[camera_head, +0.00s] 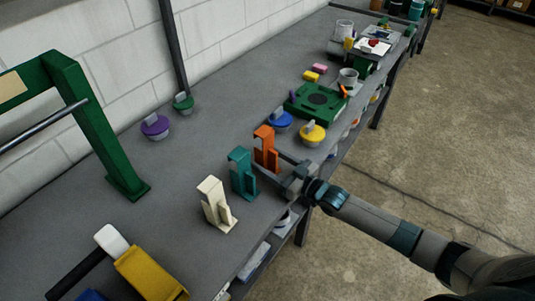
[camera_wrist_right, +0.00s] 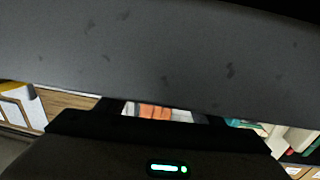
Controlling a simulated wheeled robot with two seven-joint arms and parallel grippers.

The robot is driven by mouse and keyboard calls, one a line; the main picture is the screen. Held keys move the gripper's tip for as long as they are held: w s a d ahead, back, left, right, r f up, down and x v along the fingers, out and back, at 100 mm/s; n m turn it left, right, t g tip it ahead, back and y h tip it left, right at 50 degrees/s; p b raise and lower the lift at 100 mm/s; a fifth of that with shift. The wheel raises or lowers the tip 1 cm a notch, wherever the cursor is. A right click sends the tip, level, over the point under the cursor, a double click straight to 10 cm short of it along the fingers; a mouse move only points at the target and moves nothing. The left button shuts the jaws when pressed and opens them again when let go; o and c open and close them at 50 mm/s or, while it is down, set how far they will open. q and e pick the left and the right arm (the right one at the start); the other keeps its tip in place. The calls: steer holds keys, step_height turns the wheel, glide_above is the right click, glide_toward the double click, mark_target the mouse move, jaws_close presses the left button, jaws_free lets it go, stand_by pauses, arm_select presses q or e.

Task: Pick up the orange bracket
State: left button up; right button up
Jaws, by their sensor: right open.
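The orange bracket (camera_head: 266,149) stands upright on the grey bench top, near its right edge. My right gripper (camera_head: 271,162) comes in from the right, low at the bracket, with its jaws apart. One finger shows near the bracket's far side and one near its front, towards the teal bracket. I cannot tell whether they touch it. In the right wrist view a small patch of orange (camera_wrist_right: 154,112) shows in the gap under a dark grey surface; most of that view is blocked. My left gripper is not in view.
A teal bracket (camera_head: 242,173) and a cream bracket (camera_head: 216,206) stand close by in front. Behind are blue (camera_head: 281,122) and yellow (camera_head: 312,134) knobbed lids and a green fixture (camera_head: 318,101). A green frame (camera_head: 105,130) stands left. The bench (camera_head: 170,200) has clear room mid-left.

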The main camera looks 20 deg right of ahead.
mark_target(269, 152)
steer(key=shift+c, duration=0.6)
steer(key=c, duration=1.2)
steer(key=shift+o, duration=0.2)
steer(key=shift+r, duration=0.2)
steer(key=shift+r+b, duration=0.3)
steer(key=shift+r, duration=0.25)
step_height(269, 152, up, 2)
steer(key=shift+r+b, duration=0.1)
steer(key=shift+b, duration=0.35)
steer(key=s+d+r+b, duration=0.4)
steer(key=d+r, duration=0.3)
steer(key=d, duration=0.4)
steer(key=shift+s+r, duration=0.2)
